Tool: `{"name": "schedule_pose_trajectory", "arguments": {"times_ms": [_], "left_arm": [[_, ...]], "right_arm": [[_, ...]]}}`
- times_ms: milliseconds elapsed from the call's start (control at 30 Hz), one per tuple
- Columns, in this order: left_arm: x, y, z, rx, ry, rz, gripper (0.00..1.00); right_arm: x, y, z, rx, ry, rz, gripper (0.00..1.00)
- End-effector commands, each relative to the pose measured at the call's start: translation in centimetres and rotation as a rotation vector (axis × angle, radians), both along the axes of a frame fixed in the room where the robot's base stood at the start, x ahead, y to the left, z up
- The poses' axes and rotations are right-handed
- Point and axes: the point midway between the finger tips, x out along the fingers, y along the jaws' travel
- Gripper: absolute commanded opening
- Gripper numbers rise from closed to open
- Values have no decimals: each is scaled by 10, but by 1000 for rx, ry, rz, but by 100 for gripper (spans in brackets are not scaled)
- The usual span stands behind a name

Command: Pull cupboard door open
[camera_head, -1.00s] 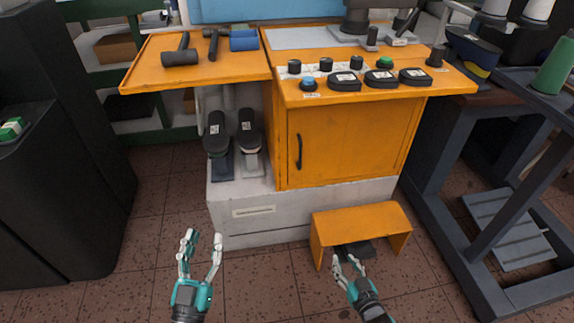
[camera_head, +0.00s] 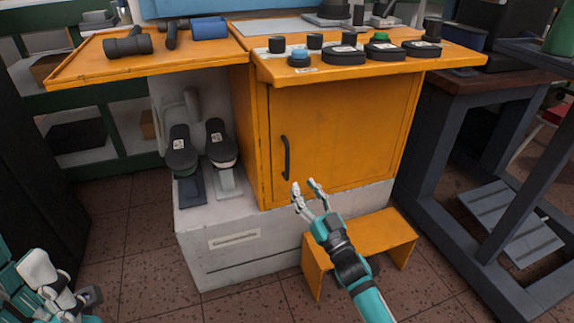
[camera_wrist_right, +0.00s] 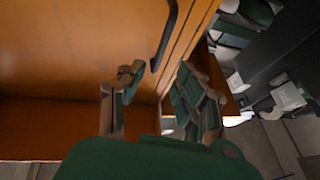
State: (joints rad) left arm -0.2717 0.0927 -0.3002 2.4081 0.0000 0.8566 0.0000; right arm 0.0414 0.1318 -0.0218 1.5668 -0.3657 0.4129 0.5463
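The orange cupboard door (camera_head: 345,137) is shut on the front of the workbench. Its black vertical handle (camera_head: 286,158) is near the door's left edge; in the right wrist view the handle (camera_wrist_right: 165,36) is ahead of the fingers. My right gripper (camera_head: 307,186) is open and empty, just below and right of the handle, apart from it. It also shows in the right wrist view (camera_wrist_right: 155,85) with its fingers spread. My left gripper (camera_head: 62,290) is at the lower left corner, partly cut off, away from the cupboard; its opening is unclear.
An orange step stool (camera_head: 372,240) stands on the floor below the door, close under my right arm. Two shoe lasts (camera_head: 181,152) stand on pedals left of the cupboard. The orange worktop (camera_head: 290,75) overhangs the door. A dark metal table (camera_head: 460,95) stands at the right.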

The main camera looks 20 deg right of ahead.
Motion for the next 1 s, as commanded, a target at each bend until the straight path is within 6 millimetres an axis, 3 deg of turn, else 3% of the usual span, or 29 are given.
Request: {"name": "schedule_pose_trajectory", "arguments": {"times_ms": [200, 433, 867, 1000], "left_arm": [[3, -1, 3, 3, -44, 3, 40], [5, -2, 8, 7, -78, 5, 40], [6, -3, 12, 9, -89, 5, 40], [6, -3, 12, 10, -88, 5, 40]], "right_arm": [[44, 10, 17, -1, -3, 0, 34], [76, 18, 30, -1, 0, 0, 34], [87, 21, 37, 0, 1, 0, 34], [87, 20, 37, 0, 1, -1, 20]]}}
